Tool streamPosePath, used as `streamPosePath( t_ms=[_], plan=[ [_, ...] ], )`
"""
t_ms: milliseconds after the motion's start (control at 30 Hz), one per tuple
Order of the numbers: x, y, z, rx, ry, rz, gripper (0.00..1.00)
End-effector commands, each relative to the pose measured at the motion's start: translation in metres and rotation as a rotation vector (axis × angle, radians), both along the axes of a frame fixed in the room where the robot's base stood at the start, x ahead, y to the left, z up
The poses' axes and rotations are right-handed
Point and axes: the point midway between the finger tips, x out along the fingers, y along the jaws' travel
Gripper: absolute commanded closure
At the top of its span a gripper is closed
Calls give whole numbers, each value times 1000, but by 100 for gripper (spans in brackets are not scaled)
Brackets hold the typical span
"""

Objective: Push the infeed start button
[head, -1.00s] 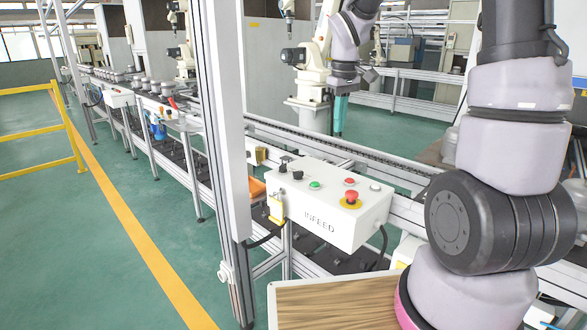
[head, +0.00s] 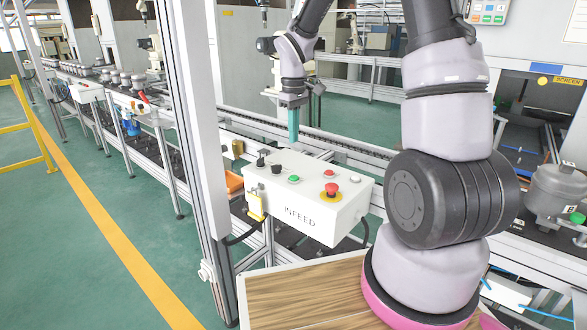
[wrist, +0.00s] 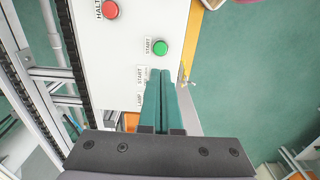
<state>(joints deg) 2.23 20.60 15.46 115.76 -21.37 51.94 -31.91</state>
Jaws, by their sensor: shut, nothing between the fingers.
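The white INFEED control box (head: 300,205) stands beside the conveyor in the head view. A green button (head: 293,178) sits on its top, and the wrist view shows a green button (wrist: 161,47) labelled START. A red button labelled HALT (wrist: 110,9) is farther up the box. A red mushroom button on a yellow ring (head: 331,189) is near the front right. My gripper (head: 293,138) points down above the box, its teal fingers together and empty. In the wrist view the fingertips (wrist: 160,72) appear just below the green button; contact is not visible.
Black knobs (head: 276,168) stand left of the green button. A tall metal post (head: 195,120) rises left of the box. The conveyor rail (head: 240,122) runs behind it. A wooden-topped surface (head: 300,295) is in front. Green floor is open at left.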

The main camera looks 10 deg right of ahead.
Motion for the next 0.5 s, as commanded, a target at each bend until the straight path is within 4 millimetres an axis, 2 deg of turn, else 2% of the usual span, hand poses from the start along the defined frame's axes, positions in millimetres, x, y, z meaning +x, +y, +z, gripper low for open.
streamPosePath(
  t_ms=[33, 300, 500],
  plan=[
    [-1, 0, -12, -1, 6, 1, 100],
    [-2, 1, -71, -1, 6, 2, 100],
    [-1, 0, -100, 0, 4, 0, 100]
  ],
)
